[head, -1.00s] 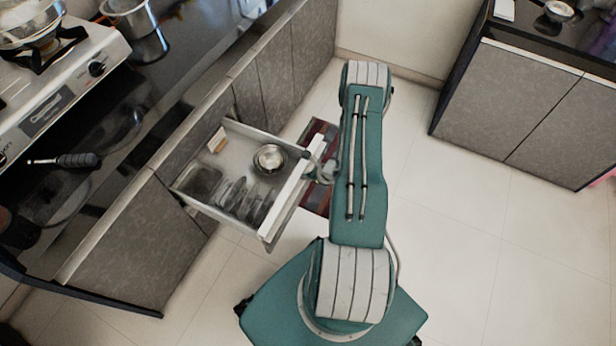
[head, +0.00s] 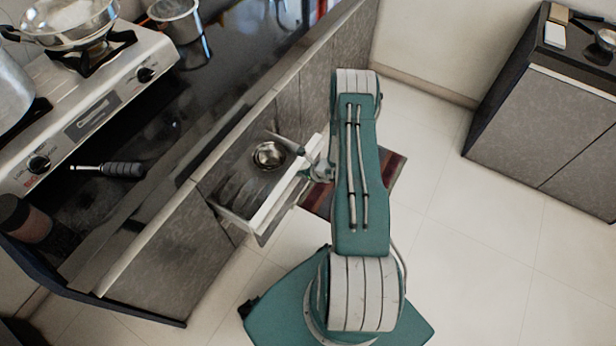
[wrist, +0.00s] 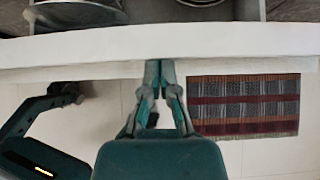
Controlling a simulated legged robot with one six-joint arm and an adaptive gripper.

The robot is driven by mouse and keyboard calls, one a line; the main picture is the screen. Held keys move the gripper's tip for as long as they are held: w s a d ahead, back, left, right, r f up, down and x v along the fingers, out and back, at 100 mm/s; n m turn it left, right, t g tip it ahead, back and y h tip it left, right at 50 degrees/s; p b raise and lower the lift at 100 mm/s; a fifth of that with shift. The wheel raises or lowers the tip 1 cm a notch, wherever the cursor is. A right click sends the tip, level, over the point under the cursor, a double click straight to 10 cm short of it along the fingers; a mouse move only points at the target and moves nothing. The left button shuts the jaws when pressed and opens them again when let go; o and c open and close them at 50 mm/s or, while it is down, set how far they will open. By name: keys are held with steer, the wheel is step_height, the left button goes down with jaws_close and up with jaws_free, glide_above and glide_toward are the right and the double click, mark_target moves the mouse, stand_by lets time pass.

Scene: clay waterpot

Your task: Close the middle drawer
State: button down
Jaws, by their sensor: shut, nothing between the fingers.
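The middle drawer (head: 262,216) is partly open in the grey cabinet, with its white front panel facing my arm. A metal bowl (head: 268,155) and other utensils lie inside it. My gripper (head: 306,172) is at the drawer's front, partly hidden by my arm in the head view. In the wrist view my gripper (wrist: 160,64) is shut and empty, its fingertips at the lower edge of the white drawer front (wrist: 220,45). They look to be touching it or very close. The drawer's handle is not clearly visible.
A striped rug (head: 390,176) lies on the floor beside the drawer, under my arm. A dark counter (head: 230,60) with a stove (head: 100,95) runs above the cabinet. Another cabinet (head: 540,120) stands at the right. The tiled floor between is clear.

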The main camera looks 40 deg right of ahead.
steer(key=w+a, duration=0.3)
steer(key=w, duration=0.4)
steer(key=w+a, duration=0.3)
steer(key=w, duration=0.5)
steer(key=shift+a, duration=0.2)
steer(key=shift+w, duration=0.1)
